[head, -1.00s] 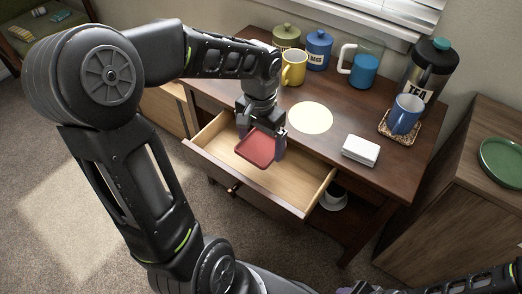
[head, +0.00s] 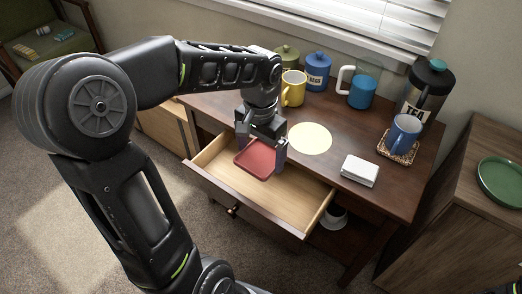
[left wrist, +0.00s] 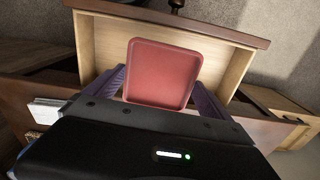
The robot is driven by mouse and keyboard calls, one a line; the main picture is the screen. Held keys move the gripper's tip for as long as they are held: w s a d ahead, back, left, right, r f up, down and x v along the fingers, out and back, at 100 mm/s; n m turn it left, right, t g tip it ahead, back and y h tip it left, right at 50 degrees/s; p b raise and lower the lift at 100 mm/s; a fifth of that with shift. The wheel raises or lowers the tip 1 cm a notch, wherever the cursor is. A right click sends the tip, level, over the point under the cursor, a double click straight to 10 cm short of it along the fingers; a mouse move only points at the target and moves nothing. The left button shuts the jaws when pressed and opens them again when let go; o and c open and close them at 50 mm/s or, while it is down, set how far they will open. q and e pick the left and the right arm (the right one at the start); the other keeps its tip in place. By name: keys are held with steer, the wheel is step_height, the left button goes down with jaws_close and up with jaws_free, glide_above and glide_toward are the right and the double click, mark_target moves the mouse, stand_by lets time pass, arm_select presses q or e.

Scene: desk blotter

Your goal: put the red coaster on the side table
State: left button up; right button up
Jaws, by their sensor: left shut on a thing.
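The red coaster (head: 258,160) is a square tray-like piece with a raised rim. My left gripper (head: 261,150) is shut on it, with a finger at each side, and it shows nearly whole in the left wrist view (left wrist: 162,75). The coaster is over the open drawer (head: 290,205) of the dark wooden table (head: 330,110), apart from the drawer floor as far as I can tell. A cream round patch (head: 310,138) lies on the tabletop to the right of the gripper. My right gripper does not show.
A yellow mug (head: 293,88), blue canister (head: 317,71) and blue-filled pitcher (head: 362,88) stand at the back. A lower cabinet (head: 470,200) holds a green plate (head: 503,180).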

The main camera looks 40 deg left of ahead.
arm_select(q)
steer(key=w+d, duration=0.1)
steer(key=w, duration=0.1)
steer(key=w+d+r, duration=0.1)
steer(key=w+d, duration=0.1)
steer(key=w, duration=0.1)
steer(key=w+d+r, duration=0.1)
steer(key=w, duration=0.2)
steer(key=shift+d+r, duration=0.15)
steer(key=shift+r, duration=0.1)
steer(key=w+d+r, duration=0.2)
steer(key=w+d, duration=0.5)
steer(key=d, duration=0.1)
steer(key=shift+r, duration=0.35)
